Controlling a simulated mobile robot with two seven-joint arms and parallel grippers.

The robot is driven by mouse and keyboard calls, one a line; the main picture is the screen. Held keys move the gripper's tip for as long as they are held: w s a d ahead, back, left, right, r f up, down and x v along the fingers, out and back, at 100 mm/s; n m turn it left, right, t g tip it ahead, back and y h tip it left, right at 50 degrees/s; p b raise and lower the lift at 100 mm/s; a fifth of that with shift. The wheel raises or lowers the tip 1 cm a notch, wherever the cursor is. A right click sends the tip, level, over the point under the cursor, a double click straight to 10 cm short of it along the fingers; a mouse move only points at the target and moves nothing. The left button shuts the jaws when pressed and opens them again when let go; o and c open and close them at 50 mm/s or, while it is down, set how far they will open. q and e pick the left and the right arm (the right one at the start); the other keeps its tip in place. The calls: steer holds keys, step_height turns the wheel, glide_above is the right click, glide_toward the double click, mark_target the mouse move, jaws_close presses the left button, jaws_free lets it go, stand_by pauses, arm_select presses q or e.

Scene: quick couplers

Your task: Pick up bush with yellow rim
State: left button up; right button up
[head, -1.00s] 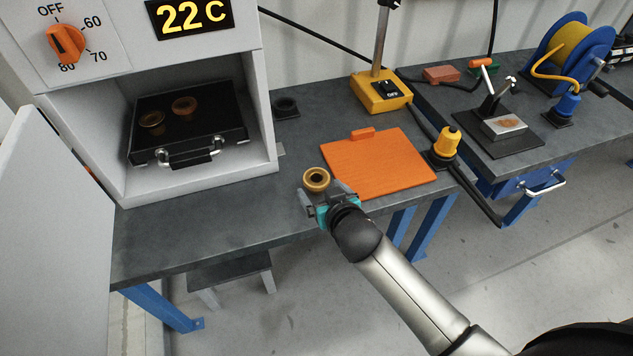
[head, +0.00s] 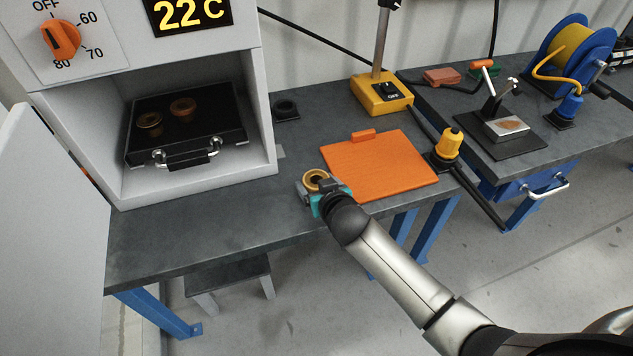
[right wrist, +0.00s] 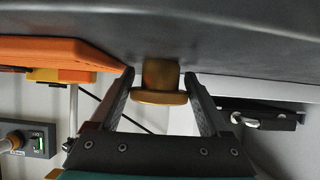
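A brass-coloured bush with a yellowish rim (head: 314,178) stands on the dark workbench (head: 225,222), left of the orange board. My right gripper (head: 318,184) is low at the bench, with its fingers on either side of this bush and partly hiding it in the head view. In the right wrist view the bush (right wrist: 160,80) sits between the two fingertips, its wide flange close to both fingers. The fingers are apart, and small gaps seem to remain. Two more bushes, one on the left (head: 149,121) and one on the right (head: 183,107), are in the open oven. My left gripper is not in view.
The orange board (head: 378,165) lies right beside my gripper. The oven (head: 262,120) has its door open at left and holds a black tray (head: 205,135). A yellow-topped device (head: 447,146) stands at the bench's right edge. The bench front is clear.

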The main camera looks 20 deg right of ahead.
steer(key=c, duration=0.8)
